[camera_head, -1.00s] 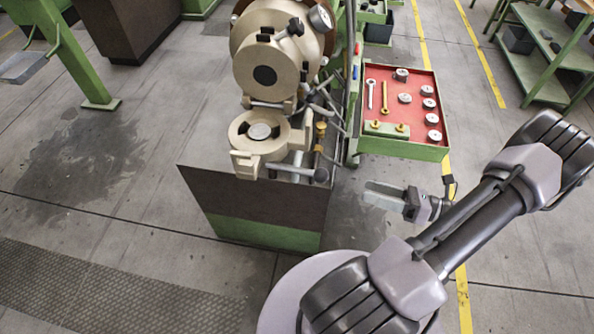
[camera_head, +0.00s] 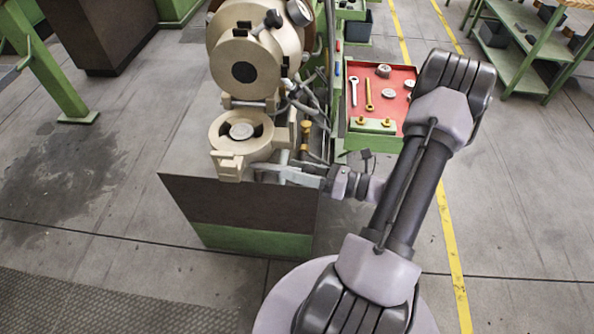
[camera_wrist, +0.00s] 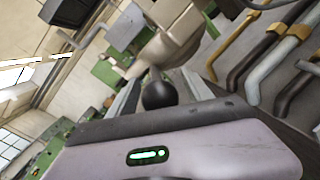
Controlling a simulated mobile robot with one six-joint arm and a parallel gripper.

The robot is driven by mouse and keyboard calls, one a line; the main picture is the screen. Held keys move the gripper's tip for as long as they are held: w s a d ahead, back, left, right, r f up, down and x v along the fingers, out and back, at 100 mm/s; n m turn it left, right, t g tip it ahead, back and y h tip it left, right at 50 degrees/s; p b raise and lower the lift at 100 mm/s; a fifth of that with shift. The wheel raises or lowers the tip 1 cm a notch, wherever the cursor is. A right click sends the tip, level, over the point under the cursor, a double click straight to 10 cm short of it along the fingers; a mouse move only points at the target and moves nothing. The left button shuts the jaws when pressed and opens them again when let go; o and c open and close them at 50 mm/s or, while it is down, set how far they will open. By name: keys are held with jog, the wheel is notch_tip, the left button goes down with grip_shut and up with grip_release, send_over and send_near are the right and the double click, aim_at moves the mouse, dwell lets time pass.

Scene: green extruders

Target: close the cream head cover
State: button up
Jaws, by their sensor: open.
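The cream head cover (camera_head: 228,140) is a thick ring with a pale round centre. In the head view it lies swung down and open below the upright cream round head (camera_head: 243,72) of the extruder. My gripper (camera_head: 278,172) is at the cover's lower right, its fingers pointing left toward the cover's edge. In the wrist view my open gripper (camera_wrist: 160,84) has a black ball knob (camera_wrist: 158,96) showing between its two fingers. I cannot tell how deep the knob sits between them. The cover's handle is mostly hidden behind my gripper in the head view.
Bent pipes (camera_wrist: 268,52) stand close on the right in the wrist view. A red-topped tray (camera_head: 370,90) with tools and round parts is right of the machine. The brown and green machine base (camera_head: 240,212) is below the cover. Floor left of it is clear.

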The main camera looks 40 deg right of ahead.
grip_shut()
jog(key=shift+r, duration=0.1)
dwell(0.3)
